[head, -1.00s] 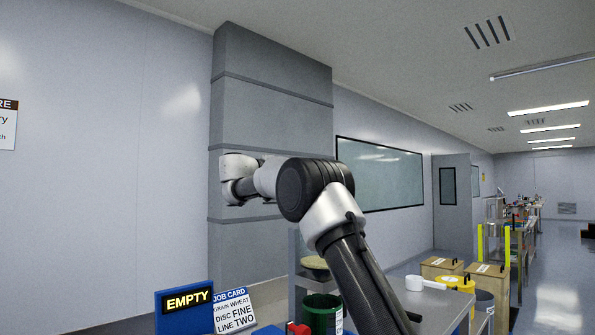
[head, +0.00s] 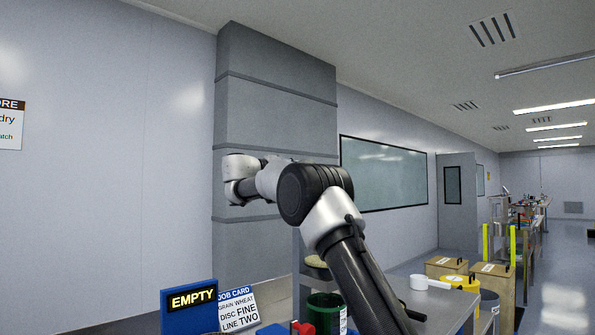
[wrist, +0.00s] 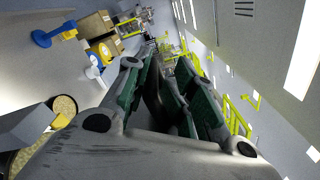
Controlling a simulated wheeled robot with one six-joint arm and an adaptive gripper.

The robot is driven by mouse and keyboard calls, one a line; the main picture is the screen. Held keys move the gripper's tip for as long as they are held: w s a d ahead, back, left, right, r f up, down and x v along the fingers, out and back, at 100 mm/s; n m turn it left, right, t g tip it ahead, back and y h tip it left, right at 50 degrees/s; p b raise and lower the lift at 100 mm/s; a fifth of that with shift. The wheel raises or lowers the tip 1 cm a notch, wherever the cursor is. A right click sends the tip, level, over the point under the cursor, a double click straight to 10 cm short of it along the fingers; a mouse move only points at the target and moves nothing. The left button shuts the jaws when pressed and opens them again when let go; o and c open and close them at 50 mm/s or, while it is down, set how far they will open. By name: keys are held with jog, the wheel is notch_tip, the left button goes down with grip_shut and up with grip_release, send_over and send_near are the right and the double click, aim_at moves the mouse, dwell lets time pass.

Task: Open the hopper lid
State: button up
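I cannot pick out the hopper or its lid in either view. A blue display reading EMPTY (head: 192,297) stands at the bottom of the head view, and the machine part below it is cut off by the frame edge. My gripper (wrist: 167,62) shows in the wrist view with its green-padded fingers apart and nothing seen between them. In the head view my arm reaches up and left in front of the grey column, and the gripper's fingers cannot be made out.
A job card (head: 238,309) stands beside the display. A green bin (head: 325,313) is right of it, near a steel table with a white scoop (head: 420,282). Cardboard boxes (head: 446,267) and a yellow-lidded bin stand further right. A grey column (head: 275,120) rises behind my arm.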

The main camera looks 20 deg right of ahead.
jog(key=shift+w+a+f, duration=0.3)
jog(key=shift+w+f, duration=0.15)
jog(key=shift+f, duration=0.05)
jog(key=shift+w+a+f, duration=0.25)
jog(key=shift+w+f, duration=0.15)
jog(key=shift+f, duration=0.1)
jog(key=v, duration=1.2)
jog(key=shift+s+r, duration=0.2)
jog(key=shift+r, duration=0.3)
jog(key=shift+d, duration=0.1)
